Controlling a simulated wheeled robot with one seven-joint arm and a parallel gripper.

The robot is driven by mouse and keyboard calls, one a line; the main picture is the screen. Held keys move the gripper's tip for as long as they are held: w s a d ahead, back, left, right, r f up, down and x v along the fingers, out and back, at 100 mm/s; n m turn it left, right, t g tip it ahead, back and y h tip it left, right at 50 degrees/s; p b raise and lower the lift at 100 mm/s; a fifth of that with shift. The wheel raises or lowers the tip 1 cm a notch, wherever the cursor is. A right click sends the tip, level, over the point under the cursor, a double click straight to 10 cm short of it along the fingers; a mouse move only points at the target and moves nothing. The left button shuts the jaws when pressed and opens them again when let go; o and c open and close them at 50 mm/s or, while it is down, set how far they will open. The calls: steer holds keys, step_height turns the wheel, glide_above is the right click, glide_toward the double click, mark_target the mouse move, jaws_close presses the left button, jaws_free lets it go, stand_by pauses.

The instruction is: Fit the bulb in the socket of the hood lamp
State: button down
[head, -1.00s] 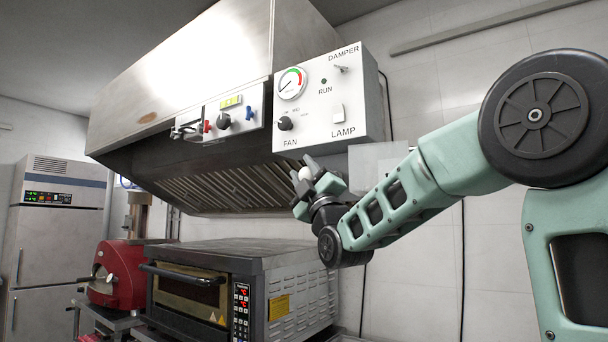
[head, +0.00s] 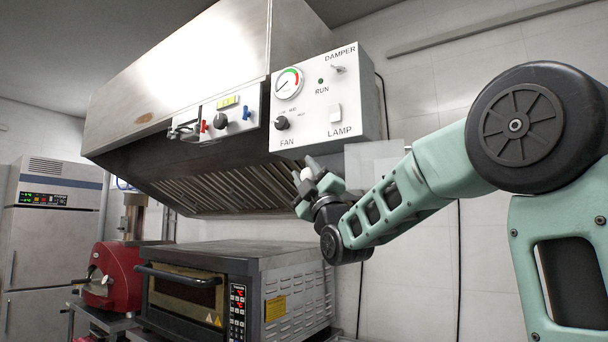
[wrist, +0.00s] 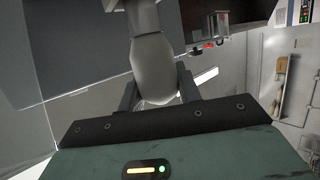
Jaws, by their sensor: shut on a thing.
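The pale bulb (wrist: 153,68) is held upright between the two dark fingers of my gripper (wrist: 158,92) in the wrist view. In the head view the bulb (head: 306,174) shows as a small white tip at my gripper (head: 318,184), just below the lower edge of the hood's control box. My gripper is shut on the bulb. Above the bulb's narrow end in the wrist view is a grey piece (wrist: 143,16), in line with it, possibly the lamp socket. I cannot tell whether they touch. The hood lamp is not clear in the head view.
The steel hood (head: 190,75) hangs over the oven (head: 235,285). Its control box (head: 312,105), with gauge, knob and switches, is close above my gripper. A pale see-through panel (head: 374,160) is behind my forearm. A red oven (head: 112,275) and a fridge (head: 50,225) stand left.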

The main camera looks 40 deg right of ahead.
steer(key=shift+w+d+b, duration=0.15)
steer(key=shift+d+b, duration=0.05)
steer(key=shift+d, duration=0.3)
steer(key=shift+w+d+b, duration=0.15)
steer(key=shift+d+b, duration=0.05)
steer(key=shift+d, duration=0.3)
steer(key=c, duration=0.9)
jaws_free()
steer(key=a+p, duration=0.1)
steer(key=p, duration=0.1)
steer(key=a+p, duration=0.1)
steer(key=p, duration=0.1)
steer(key=s+a+p, duration=0.1)
steer(key=p, duration=0.1)
steer(key=shift+s+a+r, duration=0.1)
steer(key=shift+a+r, duration=0.25)
steer(key=shift+a, duration=0.05)
